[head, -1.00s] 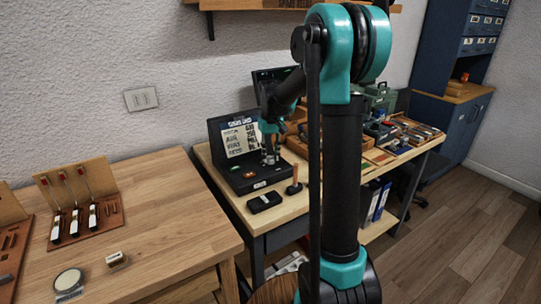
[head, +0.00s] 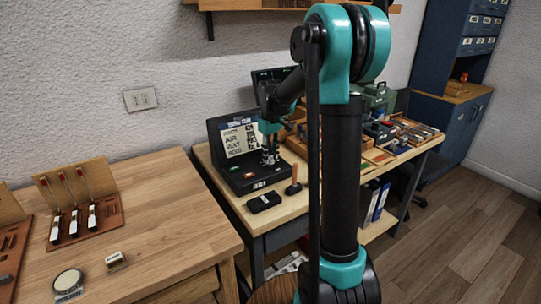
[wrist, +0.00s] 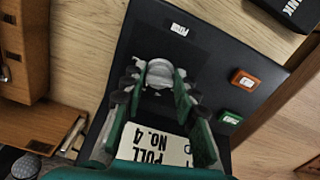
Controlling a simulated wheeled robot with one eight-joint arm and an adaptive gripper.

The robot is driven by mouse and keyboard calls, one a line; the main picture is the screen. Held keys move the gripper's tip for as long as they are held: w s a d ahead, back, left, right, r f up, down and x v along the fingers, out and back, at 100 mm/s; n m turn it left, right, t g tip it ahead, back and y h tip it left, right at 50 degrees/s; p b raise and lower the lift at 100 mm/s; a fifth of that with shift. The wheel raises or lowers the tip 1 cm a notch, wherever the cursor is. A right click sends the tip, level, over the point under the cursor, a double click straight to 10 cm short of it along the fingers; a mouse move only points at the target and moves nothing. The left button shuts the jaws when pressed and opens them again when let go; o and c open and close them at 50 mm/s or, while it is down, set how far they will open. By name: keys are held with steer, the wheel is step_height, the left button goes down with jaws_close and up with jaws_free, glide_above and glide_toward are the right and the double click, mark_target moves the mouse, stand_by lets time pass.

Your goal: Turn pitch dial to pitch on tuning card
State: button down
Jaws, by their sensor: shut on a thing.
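A black case stands open on the far bench, with its base (head: 243,181) flat and its lid upright. A white printed card (head: 236,141) is in the lid; its text is too small to read surely. In the wrist view a white card part (wrist: 150,146) reads "PULL NO. 4". The pale round pitch dial (wrist: 160,72) sits on the case's dark panel, beside a small white label (wrist: 179,29). My gripper (wrist: 157,84) is shut on the dial, one finger on each side. In the head view my gripper (head: 270,157) hides the dial.
An orange button (wrist: 245,81) and a green button (wrist: 230,118) are on the panel beside my fingers. A small black box (head: 264,202) and a wooden-handled tool (head: 293,186) stand in front of the case. Crowded trays are to its right.

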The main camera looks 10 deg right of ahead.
mark_target(270, 157)
steer(key=c, duration=1.2)
jaws_free()
steer(key=shift+o, duration=0.2)
steer(key=shift+r, duration=0.1)
step_height(270, 157, up, 12)
